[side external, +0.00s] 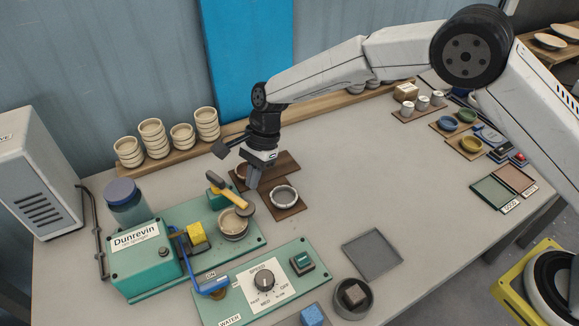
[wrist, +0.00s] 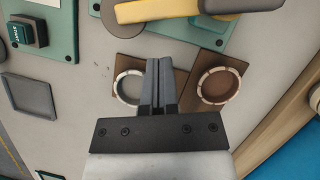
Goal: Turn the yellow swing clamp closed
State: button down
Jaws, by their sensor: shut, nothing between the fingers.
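The yellow swing clamp (side external: 229,190) is a yellow arm running from a green block on the teal Dunrevin machine base to a dark round pad. The pad is close to a tan round pot (side external: 233,226); whether it is over or beside the pot I cannot tell. In the wrist view the yellow arm (wrist: 170,9) crosses the top edge, partly cut off. My gripper (side external: 251,184) points down behind the clamp, apart from it in the picture. Its fingers are together and empty in the wrist view (wrist: 161,62).
A whitish ring (side external: 285,196) on a brown mat and a brown ring (wrist: 217,86) flank my fingers. The teal speed panel (side external: 225,304) lies in front, with a blue handle (side external: 211,285) nearby. Stacked bowls (side external: 153,138) stand behind. The table's middle right is clear.

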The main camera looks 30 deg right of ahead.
aim_at(238, 199)
jog(key=shift+s+a, duration=0.25)
jog(key=shift+a, duration=0.3)
jog(key=shift+s+a, duration=0.2)
jog(key=shift+a, duration=0.35)
jog(key=shift+s+a, duration=0.1)
jog(key=m, duration=0.1)
jog(key=s+a+m+t, duration=0.1)
jog(key=shift+m, duration=0.4)
jog(key=shift+s+a, duration=0.2)
jog(key=shift+a, duration=0.25)
jog(key=shift+d, duration=0.15)
